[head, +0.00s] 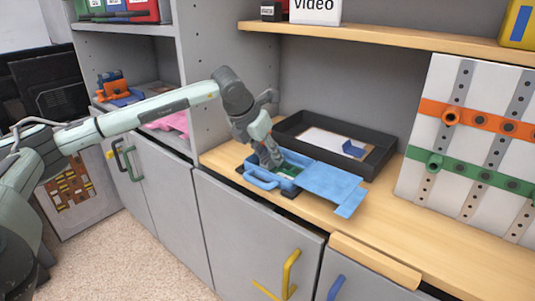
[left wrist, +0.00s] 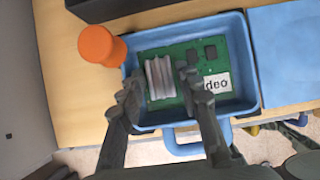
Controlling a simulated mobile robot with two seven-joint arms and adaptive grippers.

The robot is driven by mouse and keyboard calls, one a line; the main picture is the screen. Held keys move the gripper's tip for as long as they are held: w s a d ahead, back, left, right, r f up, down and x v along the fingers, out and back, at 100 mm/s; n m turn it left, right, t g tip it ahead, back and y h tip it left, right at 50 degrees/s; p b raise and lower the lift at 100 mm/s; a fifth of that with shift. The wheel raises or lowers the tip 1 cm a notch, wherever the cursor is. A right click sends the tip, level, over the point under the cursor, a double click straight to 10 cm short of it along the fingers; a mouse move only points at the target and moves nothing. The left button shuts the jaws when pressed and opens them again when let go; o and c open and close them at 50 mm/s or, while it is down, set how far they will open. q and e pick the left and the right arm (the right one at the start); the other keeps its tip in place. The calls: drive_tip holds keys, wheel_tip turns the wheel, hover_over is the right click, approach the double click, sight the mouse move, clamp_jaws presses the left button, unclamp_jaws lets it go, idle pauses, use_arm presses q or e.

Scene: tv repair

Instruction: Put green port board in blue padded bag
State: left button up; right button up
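The blue padded bag (head: 262,178) lies open on the wooden counter, its flap (head: 327,183) folded out to the right. The left wrist view shows its rim (left wrist: 247,60) and handle. The green port board (left wrist: 212,68) lies flat inside the bag, with a ribbed grey block, dark chips and a white label ending in "deo". In the head view, only a bit of green shows beside the gripper. My left gripper (left wrist: 162,82) points down into the bag, its fingers on either side of the grey block with small gaps. It also shows in the head view (head: 272,164). My right gripper is out of view.
A black tray (head: 385,155) with a white sheet and a blue piece stands behind the bag. An orange cylinder (left wrist: 97,45) stands beside the bag's rim. A white panel (head: 470,150) with orange and green rails stands at right. The front right counter is clear.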

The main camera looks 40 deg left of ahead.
use_arm(q)
drive_tip(key=v, duration=1.2)
drive_tip(key=shift+b, duration=0.3)
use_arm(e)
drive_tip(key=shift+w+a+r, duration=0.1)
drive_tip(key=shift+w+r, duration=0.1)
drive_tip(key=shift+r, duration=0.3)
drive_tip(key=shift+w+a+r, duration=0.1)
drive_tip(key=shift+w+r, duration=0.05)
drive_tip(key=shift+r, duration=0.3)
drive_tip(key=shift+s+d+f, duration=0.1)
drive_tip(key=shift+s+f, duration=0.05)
